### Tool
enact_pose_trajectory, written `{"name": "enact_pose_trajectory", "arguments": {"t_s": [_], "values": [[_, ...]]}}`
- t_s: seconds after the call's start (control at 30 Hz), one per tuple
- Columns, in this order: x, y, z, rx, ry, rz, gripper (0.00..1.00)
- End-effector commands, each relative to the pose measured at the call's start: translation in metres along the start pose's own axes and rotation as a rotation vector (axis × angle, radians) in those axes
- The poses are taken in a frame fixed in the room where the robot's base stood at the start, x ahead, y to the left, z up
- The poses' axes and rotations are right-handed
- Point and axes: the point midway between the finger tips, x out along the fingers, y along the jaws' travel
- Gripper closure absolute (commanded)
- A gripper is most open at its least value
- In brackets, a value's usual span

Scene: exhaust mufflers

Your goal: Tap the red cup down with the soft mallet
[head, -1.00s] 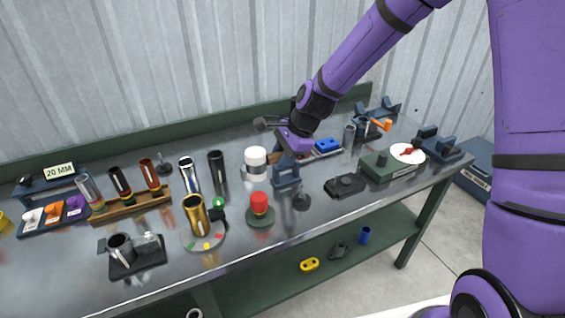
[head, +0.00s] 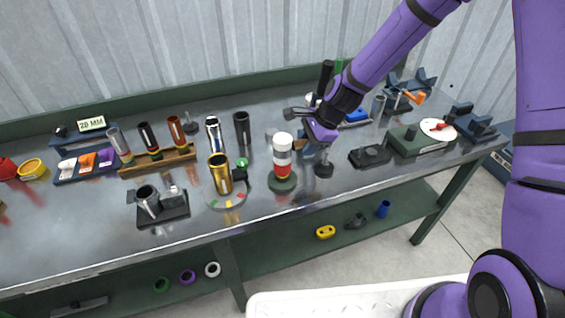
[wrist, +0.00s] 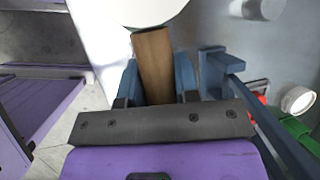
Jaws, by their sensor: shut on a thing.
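The red cup (head: 282,171) stands above a yellow part on a round dark green base near the table's front edge. My gripper (head: 313,146) is shut on the mallet's wooden handle (wrist: 154,65), seen between its two blue fingers (wrist: 157,82). The mallet's white head (head: 283,141) is left of my gripper and directly over the red cup in the head view. Head and cup overlap there; I cannot tell whether they touch. In the wrist view the white head (wrist: 145,8) fills the top edge and the cup is not clearly visible.
A gold cylinder (head: 219,176) stands on a round dial plate left of the cup. A dark post on a round foot (head: 323,168) and a black block (head: 370,156) are to the right. A blue frame (wrist: 226,62) stands beside my fingers. Bare tabletop (head: 70,220) lies front left.

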Motion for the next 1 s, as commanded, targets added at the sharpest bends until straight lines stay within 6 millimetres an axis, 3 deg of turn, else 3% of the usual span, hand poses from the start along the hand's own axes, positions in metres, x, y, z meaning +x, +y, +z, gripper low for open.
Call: {"name": "enact_pose_trajectory", "arguments": {"t_s": [0.6,1.0], "values": [[-0.063,-0.015,0.026,0.0,0.001,-0.003,0.98],[-0.066,-0.015,0.027,0.0,0.0,-0.001,0.98]]}}
